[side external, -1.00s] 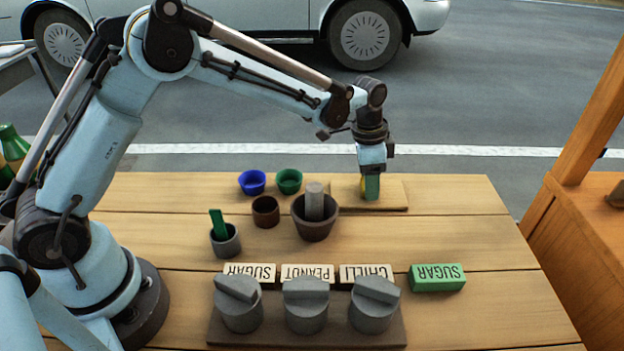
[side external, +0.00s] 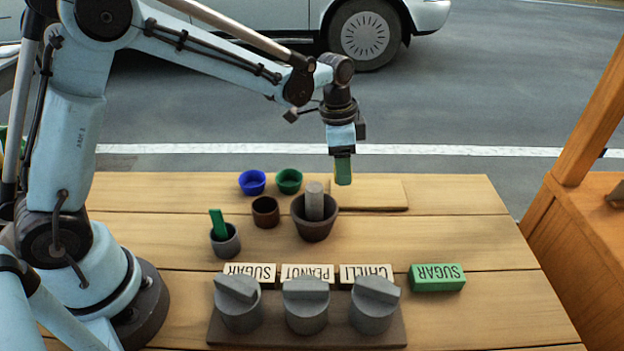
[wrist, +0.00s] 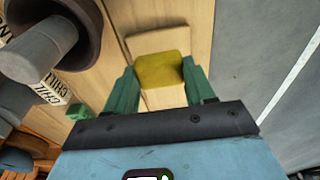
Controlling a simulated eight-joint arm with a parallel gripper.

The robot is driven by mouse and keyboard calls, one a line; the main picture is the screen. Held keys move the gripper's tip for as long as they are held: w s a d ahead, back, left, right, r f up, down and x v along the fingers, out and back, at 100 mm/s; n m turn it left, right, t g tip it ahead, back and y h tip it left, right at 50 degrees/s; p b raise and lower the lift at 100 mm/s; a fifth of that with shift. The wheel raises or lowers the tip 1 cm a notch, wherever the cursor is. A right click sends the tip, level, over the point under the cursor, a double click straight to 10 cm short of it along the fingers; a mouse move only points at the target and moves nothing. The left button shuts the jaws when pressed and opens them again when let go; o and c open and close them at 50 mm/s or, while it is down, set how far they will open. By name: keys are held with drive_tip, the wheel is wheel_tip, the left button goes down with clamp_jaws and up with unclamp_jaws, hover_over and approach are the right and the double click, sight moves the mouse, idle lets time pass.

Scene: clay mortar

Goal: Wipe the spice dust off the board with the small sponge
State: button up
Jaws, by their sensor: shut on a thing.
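The small sponge (wrist: 158,70) is a yellow block held between the two green fingers of my gripper (wrist: 160,88) in the wrist view. In the side view my gripper (side external: 343,182) points straight down and is raised above the left part of the board; its fingers hide the sponge there. The board (side external: 378,197) is a thin, pale wooden plate near the table's back edge. It also shows beyond the sponge in the wrist view (wrist: 148,42). I cannot make out any spice dust on the visible part of the board.
The mortar (side external: 314,229) with a grey pestle (side external: 314,203) stands just left of the board. Blue (side external: 252,183), green (side external: 289,181) and brown (side external: 265,212) cups and a grey pot (side external: 226,243) stand further left.

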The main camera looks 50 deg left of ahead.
drive_tip(key=shift+r, duration=2.15)
drive_tip(key=shift+d, duration=0.1)
